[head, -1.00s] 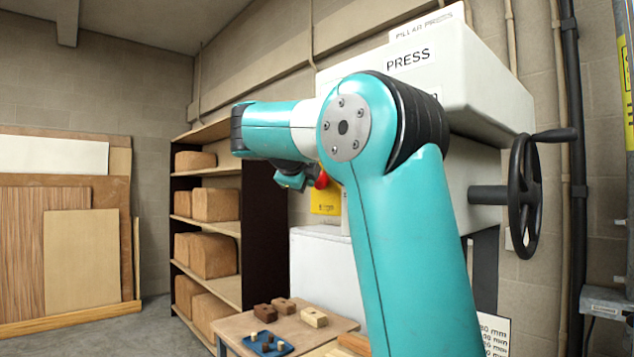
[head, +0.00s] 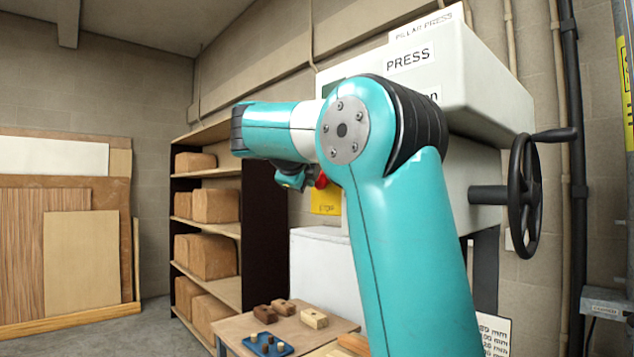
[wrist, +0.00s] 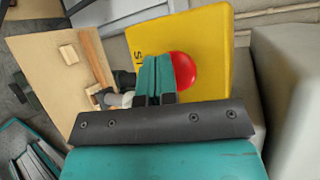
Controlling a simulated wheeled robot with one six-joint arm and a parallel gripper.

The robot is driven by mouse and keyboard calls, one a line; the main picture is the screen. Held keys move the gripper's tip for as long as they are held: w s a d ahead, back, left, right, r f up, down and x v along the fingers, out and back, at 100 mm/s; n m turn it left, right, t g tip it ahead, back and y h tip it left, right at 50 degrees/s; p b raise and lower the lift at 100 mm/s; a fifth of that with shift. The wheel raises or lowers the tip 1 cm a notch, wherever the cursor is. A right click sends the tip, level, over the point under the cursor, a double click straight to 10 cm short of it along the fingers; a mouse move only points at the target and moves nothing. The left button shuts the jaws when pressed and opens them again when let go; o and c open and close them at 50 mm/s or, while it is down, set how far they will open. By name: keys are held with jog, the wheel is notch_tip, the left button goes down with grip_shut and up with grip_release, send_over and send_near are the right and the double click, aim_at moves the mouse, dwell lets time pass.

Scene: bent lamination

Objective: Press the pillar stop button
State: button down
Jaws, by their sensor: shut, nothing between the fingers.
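The stop button is a red dome on a yellow plate (head: 326,203). In the head view only part of the red button (head: 321,181) shows, between my gripper and my arm. In the wrist view the red button (wrist: 183,70) stands on the yellow plate (wrist: 214,40), its left part hidden behind my fingers. My gripper (wrist: 158,62) is shut and empty, with its fingertips over or right beside the button's left part. I cannot tell whether they touch it. In the head view my gripper (head: 292,180) is left of the button. The white press (head: 470,80) stands behind my arm.
A low wooden table (head: 325,331) holds a blue tray (head: 268,346) and several small blocks. A shelf (head: 222,145) with brown blocks stands at left. A black handwheel (head: 525,195) juts out at right. Boards (head: 80,265) lean on the left wall.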

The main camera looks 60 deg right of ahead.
jog(key=shift+w+a, duration=0.15)
jog(key=shift+a, duration=0.5)
jog(key=shift+w+a, duration=0.2)
jog(key=shift+a, duration=0.6)
jog(key=shift+w+a, duration=0.2)
jog(key=shift+a, duration=0.6)
jog(key=shift+w+a, duration=0.2)
jog(key=shift+a, duration=0.6)
